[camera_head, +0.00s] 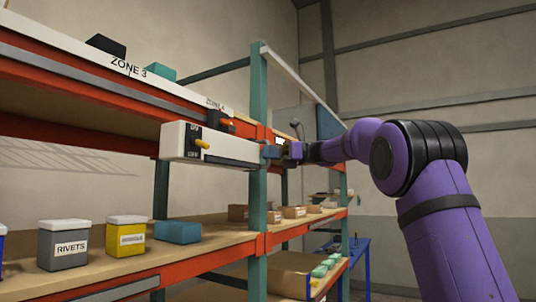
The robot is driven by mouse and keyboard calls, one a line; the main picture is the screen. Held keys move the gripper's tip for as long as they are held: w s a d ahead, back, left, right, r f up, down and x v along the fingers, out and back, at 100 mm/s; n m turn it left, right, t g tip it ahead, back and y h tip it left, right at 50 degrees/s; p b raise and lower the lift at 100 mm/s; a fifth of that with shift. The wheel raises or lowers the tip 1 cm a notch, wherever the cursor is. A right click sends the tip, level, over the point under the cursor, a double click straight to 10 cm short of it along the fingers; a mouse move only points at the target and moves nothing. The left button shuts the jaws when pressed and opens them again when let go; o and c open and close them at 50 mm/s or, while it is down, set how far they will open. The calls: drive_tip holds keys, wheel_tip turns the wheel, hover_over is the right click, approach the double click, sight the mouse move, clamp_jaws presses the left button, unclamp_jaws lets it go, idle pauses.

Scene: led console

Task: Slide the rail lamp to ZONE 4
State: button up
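A long white box-shaped body, which looks like the rail lamp (230,149), sits at the front of the upper shelf, below the "ZONE 4" label (215,105). Its left end carries a black panel with a yellow-orange lever (202,144). Behind its top is a dark block with an orange part (227,122). The "ZONE 3" label (128,67) is further left on the white rail strip (60,44). My gripper (272,151) is at the right end of the lamp, by the green post. Its fingers are small and partly hidden; I cannot tell whether they touch the lamp.
A green upright post (259,90) stands beside my gripper. The lower shelf holds a grey RIVETS bin (63,246), a yellow bin (125,236), a blue bin (177,232) and several cardboard boxes (294,212). A blue stand (362,258) is behind. Space before the upper shelf's left part looks clear.

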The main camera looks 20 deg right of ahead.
drive_tip(key=shift+o, duration=1.3)
drive_tip(key=shift+d, duration=0.2)
drive_tip(key=shift+a, duration=0.1)
drive_tip(key=shift+f, duration=0.1)
drive_tip(key=v, duration=1)
drive_tip(key=shift+d, duration=0.45)
